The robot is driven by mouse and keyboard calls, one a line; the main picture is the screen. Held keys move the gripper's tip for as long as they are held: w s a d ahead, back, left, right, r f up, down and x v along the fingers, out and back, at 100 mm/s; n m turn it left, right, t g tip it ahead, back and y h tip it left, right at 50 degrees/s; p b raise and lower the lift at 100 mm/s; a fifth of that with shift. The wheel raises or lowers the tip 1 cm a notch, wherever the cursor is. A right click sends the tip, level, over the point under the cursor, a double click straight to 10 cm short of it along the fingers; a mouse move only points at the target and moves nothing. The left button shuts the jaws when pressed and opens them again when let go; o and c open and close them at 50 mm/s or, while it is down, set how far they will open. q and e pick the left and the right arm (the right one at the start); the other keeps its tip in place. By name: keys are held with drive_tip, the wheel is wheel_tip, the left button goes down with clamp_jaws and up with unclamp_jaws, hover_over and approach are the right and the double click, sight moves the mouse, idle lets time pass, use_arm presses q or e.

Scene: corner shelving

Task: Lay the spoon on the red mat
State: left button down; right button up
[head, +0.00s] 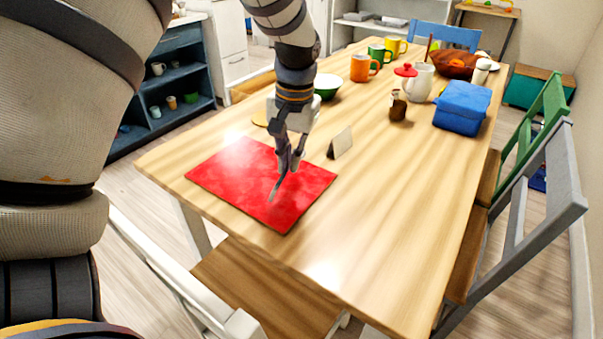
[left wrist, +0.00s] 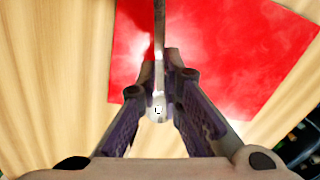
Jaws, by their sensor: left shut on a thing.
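The red mat (head: 235,180) lies flat near the left end of the wooden table. My left gripper (head: 284,172) is over the mat's right part, pointing down. It is shut on the spoon (head: 275,188), a thin grey metal piece sticking out below the fingers in the head view. In the left wrist view the spoon (left wrist: 159,45) runs upward from between the fingers (left wrist: 160,98), with the red mat (left wrist: 225,50) behind it. Whether the spoon touches the mat I cannot tell. My right gripper is not in view.
A small grey folded card (head: 340,143) stands just right of the mat. The table's front right is clear.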

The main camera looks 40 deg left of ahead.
sight(296, 185)
use_arm(q)
drive_tip(key=shift+w+a+f, duration=0.1)
drive_tip(key=shift+w+f, duration=0.6)
drive_tip(key=shift+f, duration=0.2)
drive_tip(key=shift+w+f+b, duration=0.2)
drive_tip(key=shift+w+f, duration=0.05)
drive_tip(key=shift+f, duration=0.7)
drive_tip(key=shift+w+f+b, duration=0.2)
drive_tip(key=shift+f, duration=0.7)
drive_tip(key=shift+f, duration=0.1)
drive_tip(key=c, duration=1.6)
unclamp_jaws()
drive_tip(key=shift+o, duration=0.2)
wheel_tip(296, 185, up, 12)
drive_tip(key=d+p, duration=0.1)
